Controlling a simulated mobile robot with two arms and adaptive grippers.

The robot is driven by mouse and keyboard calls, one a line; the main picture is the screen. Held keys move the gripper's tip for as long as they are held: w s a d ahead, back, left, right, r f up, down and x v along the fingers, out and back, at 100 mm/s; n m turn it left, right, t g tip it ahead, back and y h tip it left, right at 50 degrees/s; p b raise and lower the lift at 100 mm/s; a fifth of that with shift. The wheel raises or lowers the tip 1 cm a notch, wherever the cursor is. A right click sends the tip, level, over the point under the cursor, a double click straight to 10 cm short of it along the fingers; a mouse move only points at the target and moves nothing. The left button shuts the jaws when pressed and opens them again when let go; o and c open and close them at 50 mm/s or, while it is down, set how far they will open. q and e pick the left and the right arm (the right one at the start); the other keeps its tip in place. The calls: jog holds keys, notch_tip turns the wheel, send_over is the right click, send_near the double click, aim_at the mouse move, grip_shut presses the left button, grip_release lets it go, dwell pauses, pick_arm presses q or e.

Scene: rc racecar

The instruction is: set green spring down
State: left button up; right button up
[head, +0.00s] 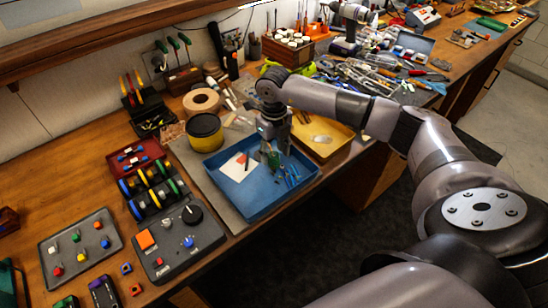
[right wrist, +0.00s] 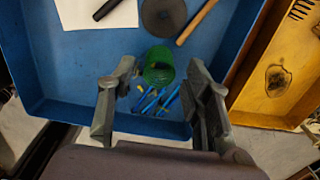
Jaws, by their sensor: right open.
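The green spring (right wrist: 159,66) lies in the blue tray (right wrist: 25,60), just ahead of and between my right gripper's fingers in the right wrist view. My right gripper (right wrist: 157,95) is open, with a finger on each side and a gap around the spring; no contact is visible. In the head view my right gripper (head: 272,148) points down over the blue tray (head: 232,203), and the spring is a small green patch, hard to make out beside the fingers. My left gripper is not in view.
The blue tray also holds a white sheet (right wrist: 90,12), a dark disc (right wrist: 163,15), a brown-handled tool (right wrist: 197,22) and blue-handled tools (right wrist: 158,100). A yellow tray (head: 322,152) adjoins it. A yellow-black tin (head: 204,132) and a control box (head: 178,240) stand left.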

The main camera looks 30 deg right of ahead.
notch_tip(320, 180, up, 10)
jog(key=b, duration=0.2)
jog(key=shift+f+b, duration=0.2)
jog(key=shift+b, duration=0.15)
jog(key=shift+s+f, duration=0.1)
